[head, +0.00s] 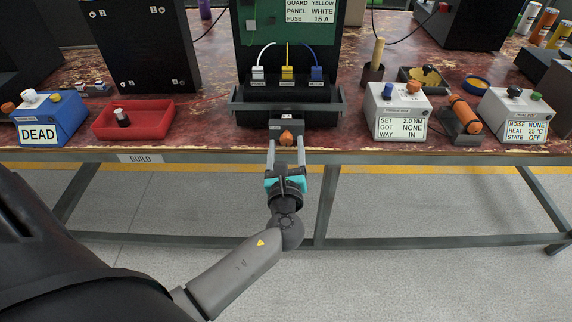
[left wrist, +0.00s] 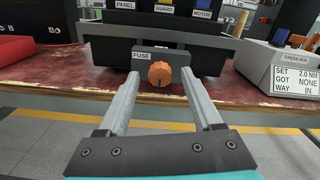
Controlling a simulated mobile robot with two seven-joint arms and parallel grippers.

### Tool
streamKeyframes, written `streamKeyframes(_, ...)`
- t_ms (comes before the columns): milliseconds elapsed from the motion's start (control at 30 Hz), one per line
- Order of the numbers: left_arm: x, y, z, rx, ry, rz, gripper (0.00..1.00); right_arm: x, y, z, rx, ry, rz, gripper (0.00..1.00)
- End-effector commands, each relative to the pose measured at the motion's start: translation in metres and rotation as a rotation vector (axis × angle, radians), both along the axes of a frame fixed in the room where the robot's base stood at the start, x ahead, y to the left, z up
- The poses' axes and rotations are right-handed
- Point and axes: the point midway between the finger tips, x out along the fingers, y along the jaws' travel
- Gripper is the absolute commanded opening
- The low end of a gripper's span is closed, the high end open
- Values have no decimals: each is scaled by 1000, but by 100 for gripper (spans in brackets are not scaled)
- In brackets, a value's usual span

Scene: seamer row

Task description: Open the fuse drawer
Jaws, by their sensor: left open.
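The fuse drawer (left wrist: 147,50) is a small dark grey block labelled FUSE, set low at the front of the black panel unit (head: 288,95). It has an orange knob (left wrist: 160,74) on its front face. In the head view the drawer (head: 287,124) and its knob (head: 286,138) show at the table's front edge. My left gripper (head: 286,145) is open, its two fingers pointing at the drawer, one on each side of the knob in the picture. I cannot tell whether the fingertips reach as far as the knob. My right gripper is not in view.
A red tray (head: 155,131) and a blue box reading DEAD (head: 60,125) stand left on the table. The torque box (head: 400,125), an orange-handled tool (head: 464,115) and a white meter box (head: 511,115) stand right. The floor before the table (head: 420,206) is clear.

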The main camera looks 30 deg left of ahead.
Motion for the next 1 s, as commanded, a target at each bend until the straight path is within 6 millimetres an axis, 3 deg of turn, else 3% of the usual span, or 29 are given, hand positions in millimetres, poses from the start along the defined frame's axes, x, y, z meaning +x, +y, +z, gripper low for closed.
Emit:
streamKeyframes(600, -108, -66, 0, -4, 3, -1, 67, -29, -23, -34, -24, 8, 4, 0)
streamKeyframes(800, -124, -76, 0, -2, 2, -1, 67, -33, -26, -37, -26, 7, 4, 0)
streamKeyframes(1000, -126, -78, 0, -4, 0, 0, 67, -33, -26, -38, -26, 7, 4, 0)
